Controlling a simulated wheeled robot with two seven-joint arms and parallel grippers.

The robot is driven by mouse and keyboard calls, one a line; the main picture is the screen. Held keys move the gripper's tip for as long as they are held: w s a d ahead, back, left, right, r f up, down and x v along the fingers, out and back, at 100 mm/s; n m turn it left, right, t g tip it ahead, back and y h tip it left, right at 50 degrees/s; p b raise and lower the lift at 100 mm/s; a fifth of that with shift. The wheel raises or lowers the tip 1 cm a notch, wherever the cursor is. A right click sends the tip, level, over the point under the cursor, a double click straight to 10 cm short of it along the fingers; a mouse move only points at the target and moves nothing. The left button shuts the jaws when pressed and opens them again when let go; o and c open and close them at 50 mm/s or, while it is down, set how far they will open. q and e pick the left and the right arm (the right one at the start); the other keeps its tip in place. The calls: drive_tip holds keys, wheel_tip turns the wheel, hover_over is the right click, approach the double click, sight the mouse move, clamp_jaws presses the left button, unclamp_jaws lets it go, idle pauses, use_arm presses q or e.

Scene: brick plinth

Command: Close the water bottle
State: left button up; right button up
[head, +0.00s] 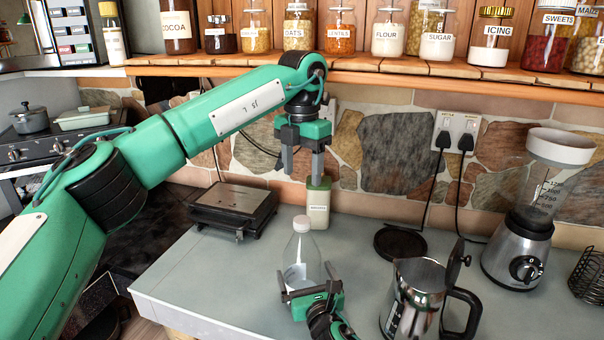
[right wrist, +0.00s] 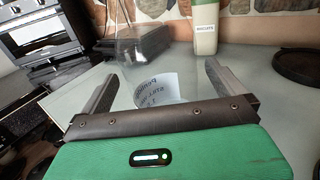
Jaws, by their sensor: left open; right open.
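The clear water bottle (head: 302,253) stands upright on the grey counter, with a white cap or top (head: 301,223). I cannot tell whether the cap is fastened. In the right wrist view the bottle (right wrist: 140,50) is see-through, with a pale printed label (right wrist: 158,88); its top is out of frame. My right gripper (head: 307,274) is open low at the bottle, one finger on each side; in its wrist view (right wrist: 159,72) the fingers show apart, with no clear contact. My left gripper (head: 303,168) is open and empty, pointing down above the bottle and farther back.
A green-lidded jar (head: 318,203) stands behind the bottle, below my left gripper. A black-and-metal scale or grill (head: 233,205) is at left. A steel jug (head: 420,290) stands close at right, with a blender (head: 525,240) beyond. A shelf of jars (head: 370,62) runs above.

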drive_tip(key=b+v, duration=0.1)
drive_tip(key=v, duration=0.9)
